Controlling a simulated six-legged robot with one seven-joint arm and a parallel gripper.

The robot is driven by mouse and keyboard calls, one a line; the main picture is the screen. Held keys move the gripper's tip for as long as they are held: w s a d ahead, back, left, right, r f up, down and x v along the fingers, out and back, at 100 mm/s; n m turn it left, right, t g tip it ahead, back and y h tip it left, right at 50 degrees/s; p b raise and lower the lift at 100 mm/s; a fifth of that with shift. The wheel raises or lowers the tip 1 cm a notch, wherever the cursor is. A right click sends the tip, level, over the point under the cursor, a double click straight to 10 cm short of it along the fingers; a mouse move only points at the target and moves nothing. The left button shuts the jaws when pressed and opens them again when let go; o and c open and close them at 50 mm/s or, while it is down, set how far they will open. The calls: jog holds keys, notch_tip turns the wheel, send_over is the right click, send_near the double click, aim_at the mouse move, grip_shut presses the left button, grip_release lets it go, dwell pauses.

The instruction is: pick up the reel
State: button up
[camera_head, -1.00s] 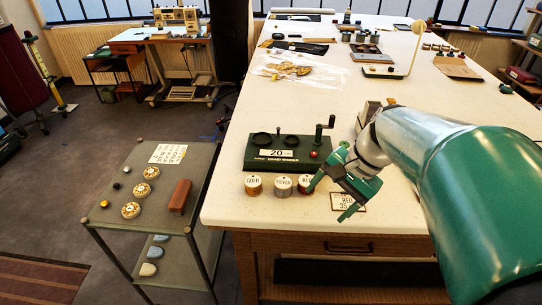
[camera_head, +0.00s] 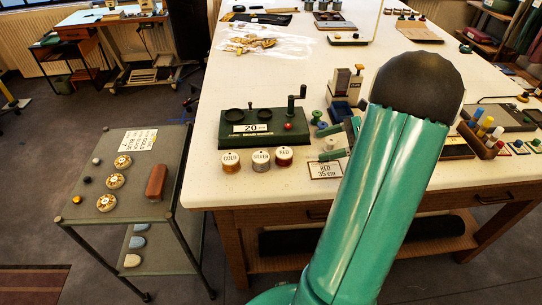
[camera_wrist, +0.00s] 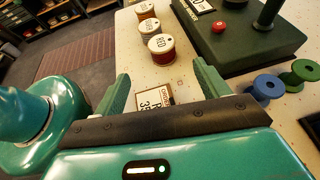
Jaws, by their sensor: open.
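Three labelled reels stand in a row at the table's front edge: gold (camera_head: 231,162), silver (camera_head: 261,161) and red (camera_head: 284,157). In the wrist view, the red reel (camera_wrist: 161,48) is nearest, with silver (camera_wrist: 149,28) and gold (camera_wrist: 147,10) behind. My gripper (camera_head: 336,143) is open and empty, to the right of the red reel and apart from it. In the wrist view, the red reel shows beyond the gap between my fingers (camera_wrist: 160,80). A blue spool (camera_wrist: 268,87) and a green spool (camera_wrist: 305,72) lie right of the fingers. My arm hides part of the table.
A dark green winder (camera_head: 262,128) with a crank stands behind the reels. A card reading RED 35 (camera_head: 325,170) lies in front of my gripper. A cart (camera_head: 171,209) stands left of the table. A rack of coloured pegs (camera_head: 482,139) is at right.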

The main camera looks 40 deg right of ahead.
aim_at(283, 156)
jog(key=shift+w+f, duration=0.1)
jog(key=shift+w, duration=0.1)
jog(key=x, duration=0.7)
jog(key=shift+a+f, duration=0.15)
jog(key=shift+a, duration=0.05)
jog(key=x, duration=0.6)
jog(key=shift+d+f, duration=0.15)
jog(key=shift+c, duration=0.2)
jog(key=c, duration=1)
